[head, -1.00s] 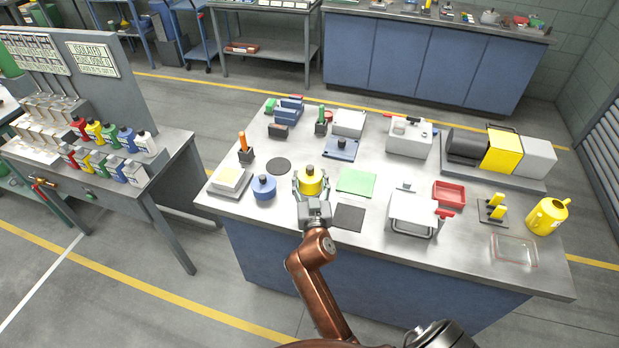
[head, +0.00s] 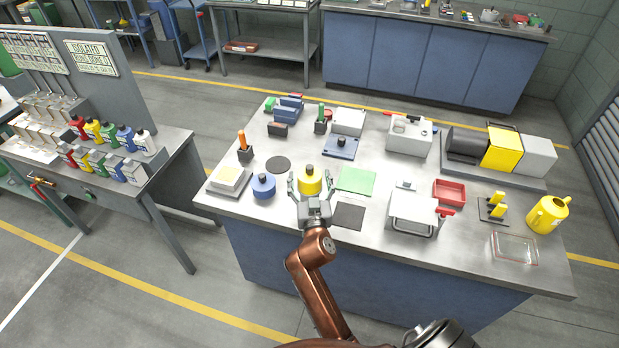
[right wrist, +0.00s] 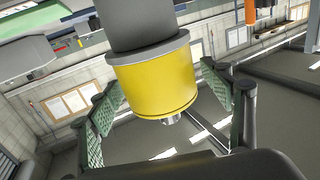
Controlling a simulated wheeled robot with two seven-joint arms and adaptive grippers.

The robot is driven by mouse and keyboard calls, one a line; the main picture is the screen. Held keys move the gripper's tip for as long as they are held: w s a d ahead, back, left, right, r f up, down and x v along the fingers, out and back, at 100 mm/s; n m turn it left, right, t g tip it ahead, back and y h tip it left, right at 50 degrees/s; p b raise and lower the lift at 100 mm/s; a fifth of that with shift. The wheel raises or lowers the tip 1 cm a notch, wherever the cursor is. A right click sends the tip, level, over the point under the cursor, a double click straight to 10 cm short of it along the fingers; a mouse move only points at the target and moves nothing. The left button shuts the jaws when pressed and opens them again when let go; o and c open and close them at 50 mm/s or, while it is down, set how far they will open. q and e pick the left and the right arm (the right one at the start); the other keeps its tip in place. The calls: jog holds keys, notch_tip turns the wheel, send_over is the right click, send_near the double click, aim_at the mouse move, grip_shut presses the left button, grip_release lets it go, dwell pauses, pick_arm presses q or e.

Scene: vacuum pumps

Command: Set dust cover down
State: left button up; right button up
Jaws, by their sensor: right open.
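A yellow cylinder (head: 311,182) with a dark knob on top stands upright near the front left of the workbench. No label shows which thing is the dust cover; this cylinder is the one at my gripper. My right gripper (head: 311,178) is open, with one finger on each side of it. In the right wrist view the yellow cylinder (right wrist: 152,85) shows between the spread green finger pads, with gaps on both sides. Its knob points to the bottom of that view. My left gripper is not in view.
A blue cylinder (head: 263,186) stands just left of the yellow one. A green mat (head: 355,180) and a dark mat (head: 348,216) lie flat and bare to its right. A grey-white case (head: 412,212) stands farther right, and a clear tray (head: 514,249) near the right end.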

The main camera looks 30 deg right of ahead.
jog(key=shift+r, duration=0.2)
notch_tip(320, 180, up, 10)
jog(key=shift+f, duration=0.15)
dwell(0.5)
grip_shut()
dwell(0.8)
dwell(0.8)
notch_tip(320, 180, up, 12)
jog(key=p, duration=1.1)
jog(key=shift+p, duration=0.35)
